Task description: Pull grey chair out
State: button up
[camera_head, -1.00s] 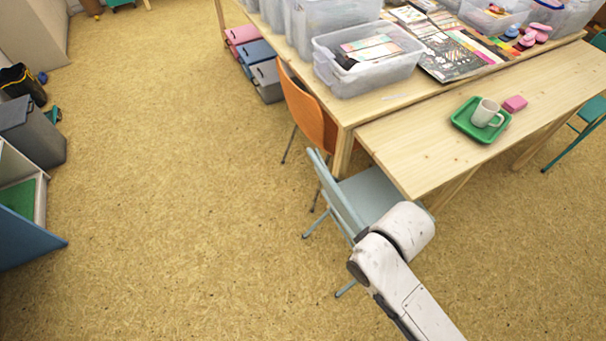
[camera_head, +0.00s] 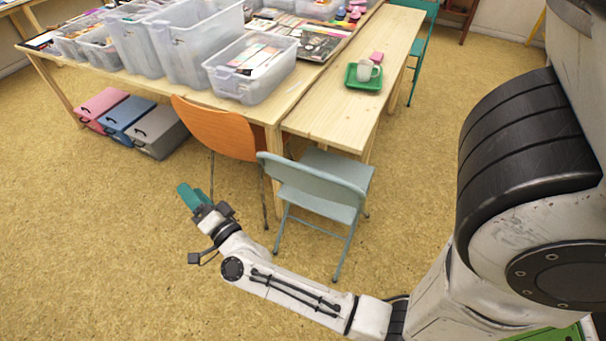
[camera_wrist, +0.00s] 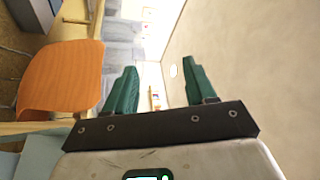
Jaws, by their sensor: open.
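The grey chair (camera_head: 318,186) is a pale grey-blue folding chair. It stands upright at the near end of the wooden table (camera_head: 335,115), with its seat partly under the table edge. Its backrest faces the open floor. A grey-blue surface, likely this chair, shows at the lower left of the wrist view (camera_wrist: 40,155). My gripper (camera_head: 190,198) is open and empty, with teal fingers. It is left of the grey chair and apart from it. The wrist view also shows the open fingers (camera_wrist: 155,92) with nothing between them.
An orange chair (camera_head: 218,128) stands at the table just left of the grey chair. Clear bins and a green tray (camera_head: 352,79) with a mug are on the tables. Several storage boxes (camera_head: 158,133) sit under the table. Floor at the front left is free.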

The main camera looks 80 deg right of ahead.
jog(key=s+d+f+m+g+h+b, duration=0.1)
jog(key=s+d+f+m+g+h, duration=0.5)
jog(key=s+d+m+g+h, duration=0.4)
jog(key=m+g+y+b, duration=0.1)
jog(key=m+g+y, duration=0.3)
jog(key=m+g, duration=0.65)
send_near(306, 168)
jog(key=shift+n+g+h, duration=0.3)
jog(key=shift+n+g, duration=0.25)
jog(key=shift+n, duration=0.2)
jog(key=x, duration=0.3)
jog(key=f+b+x, duration=0.1)
jog(key=x, duration=0.3)
jog(key=w+b+x, duration=0.1)
jog(key=x, duration=0.2)
jog(key=shift+s+d+f, duration=0.1)
jog(key=shift+d+f, duration=0.25)
jog(key=shift+d, duration=0.1)
jog(key=shift+c, duration=0.2)
grip_shut()
